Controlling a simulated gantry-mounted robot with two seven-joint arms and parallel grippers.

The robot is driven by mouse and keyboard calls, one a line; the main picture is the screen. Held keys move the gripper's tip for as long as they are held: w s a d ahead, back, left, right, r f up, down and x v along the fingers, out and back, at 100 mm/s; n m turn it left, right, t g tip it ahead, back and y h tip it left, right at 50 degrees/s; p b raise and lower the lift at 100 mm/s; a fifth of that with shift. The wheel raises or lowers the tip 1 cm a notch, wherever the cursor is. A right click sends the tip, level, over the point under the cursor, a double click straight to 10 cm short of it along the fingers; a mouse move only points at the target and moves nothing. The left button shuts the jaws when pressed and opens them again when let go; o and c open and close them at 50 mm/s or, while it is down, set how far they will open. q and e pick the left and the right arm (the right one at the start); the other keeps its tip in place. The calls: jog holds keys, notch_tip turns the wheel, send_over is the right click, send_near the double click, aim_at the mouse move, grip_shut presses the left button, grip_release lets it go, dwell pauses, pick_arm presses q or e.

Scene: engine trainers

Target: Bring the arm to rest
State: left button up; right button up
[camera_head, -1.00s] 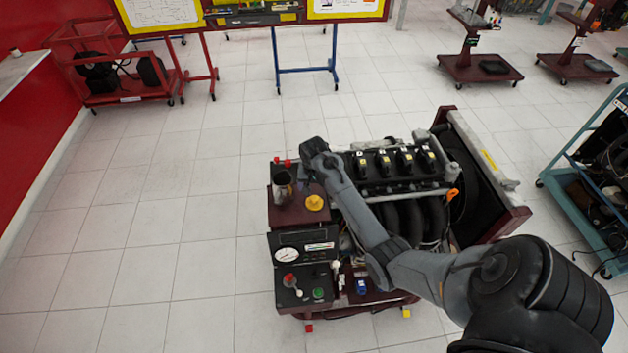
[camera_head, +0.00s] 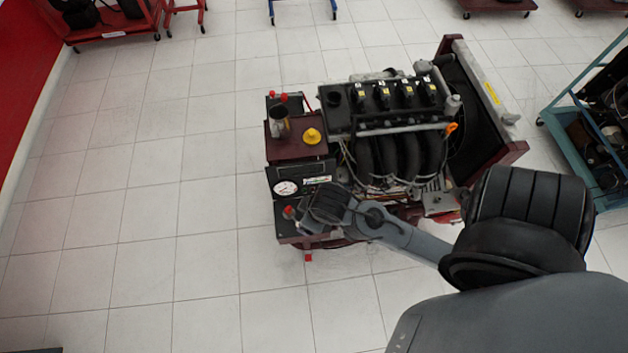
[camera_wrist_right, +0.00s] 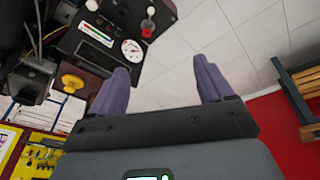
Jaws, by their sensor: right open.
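My right arm enters the head view from the lower right. Its gripper end (camera_head: 303,215) is over the front of the engine trainer's control panel, and its fingers are hard to make out there. In the right wrist view my right gripper (camera_wrist_right: 160,82) is open, with its two fingers wide apart and only floor showing between them. The engine trainer (camera_head: 395,130) stands on its stand in the head view. Its panel gauge (camera_head: 286,188) shows just behind the gripper, and the gauge also appears in the right wrist view (camera_wrist_right: 132,49). My left gripper is not in view.
The yellow cap (camera_head: 312,136) sits on the stand's left shelf. A red knob (camera_wrist_right: 147,27) stands up from the panel. A teal cart (camera_head: 590,150) stands at the right. A red cart (camera_head: 110,25) is at the back left. The tiled floor (camera_head: 130,220) left of the trainer is clear.

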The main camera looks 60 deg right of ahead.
jog(key=shift+n+y, duration=0.5)
jog(key=shift+n, duration=0.1)
jog(key=s+a+r, duration=0.1)
jog(key=a, duration=0.1)
jog(key=s+a+r, duration=0.1)
jog(key=s, duration=0.1)
jog(key=shift+a+r, duration=0.15)
jog(key=shift+a, duration=0.2)
jog(key=shift+r, duration=0.1)
notch_tip(320, 180, up, 13)
jog(key=p, duration=1.3)
